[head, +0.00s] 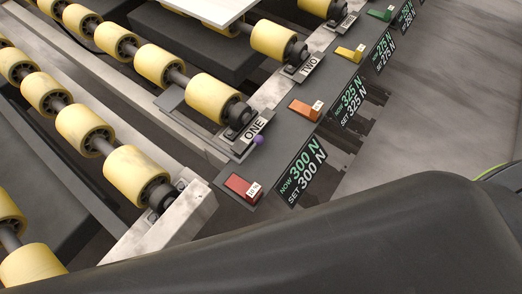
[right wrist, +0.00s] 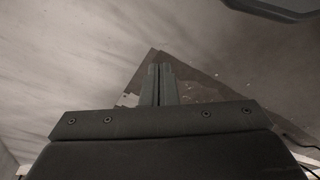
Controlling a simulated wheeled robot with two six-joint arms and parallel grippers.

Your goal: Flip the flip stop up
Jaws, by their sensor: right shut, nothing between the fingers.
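I cannot pick out a flip stop for certain in the head view. A small purple knob (head: 258,140) sits at the edge of the rail beside the label plate ONE (head: 254,131). In the right wrist view my right gripper (right wrist: 160,70) has its two fingers side by side and closed, with nothing held. Behind its tips is a dark, angular surface that I cannot identify. No gripper shows in the head view, and my left gripper is in neither view.
Rows of yellow rollers (head: 136,175) run along metal rails at the left. A dark rail carries a red switch (head: 242,187), an orange switch (head: 305,110), a yellow switch (head: 348,54) and a green switch (head: 379,14). Grey floor (head: 450,110) lies open at right.

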